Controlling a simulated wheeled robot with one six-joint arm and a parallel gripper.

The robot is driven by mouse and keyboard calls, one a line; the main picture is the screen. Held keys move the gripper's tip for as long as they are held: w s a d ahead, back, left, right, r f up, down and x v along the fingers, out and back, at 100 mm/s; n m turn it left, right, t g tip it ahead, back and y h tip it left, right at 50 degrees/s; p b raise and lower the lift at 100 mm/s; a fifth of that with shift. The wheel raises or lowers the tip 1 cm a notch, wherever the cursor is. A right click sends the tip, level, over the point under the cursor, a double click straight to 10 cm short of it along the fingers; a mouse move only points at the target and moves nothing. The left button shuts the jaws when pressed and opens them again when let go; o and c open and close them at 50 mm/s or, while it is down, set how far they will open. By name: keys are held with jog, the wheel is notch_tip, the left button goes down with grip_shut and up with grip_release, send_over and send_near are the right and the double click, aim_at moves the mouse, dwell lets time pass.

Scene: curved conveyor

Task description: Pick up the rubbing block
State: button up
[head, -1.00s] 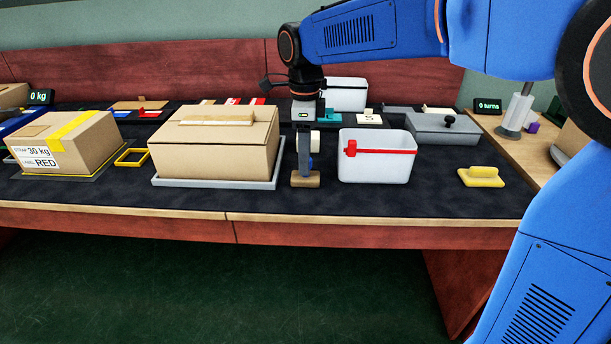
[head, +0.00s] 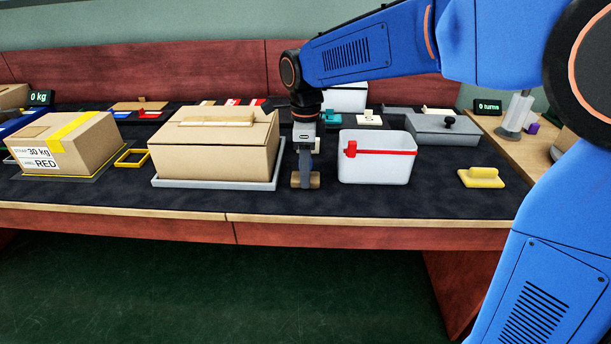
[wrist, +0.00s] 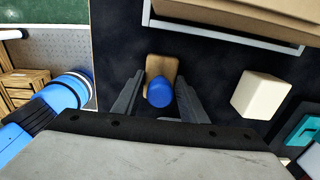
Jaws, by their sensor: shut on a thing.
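The rubbing block is a small tan-brown block (head: 314,181) with a blue knob on top. It is on the dark mat between the large carton and the white bin in the head view. My gripper (head: 305,165) points straight down over it and hides the knob there. In the wrist view the block (wrist: 163,67) shows between my fingers (wrist: 160,97), with the round blue knob (wrist: 160,92) between the fingertips. My gripper is shut on the knob. The block appears to rest on the mat; I see no clear gap under it.
A large carton (head: 215,150) on a grey tray stands close to the left. A white bin (head: 375,170) with a red band stands close to the right. A cream block (wrist: 260,95) is near in the wrist view. A yellow float (head: 481,178) lies farther right. The mat in front is clear.

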notch_tip(320, 180, up, 10)
dwell(0.6)
jog(key=shift+o, duration=0.7)
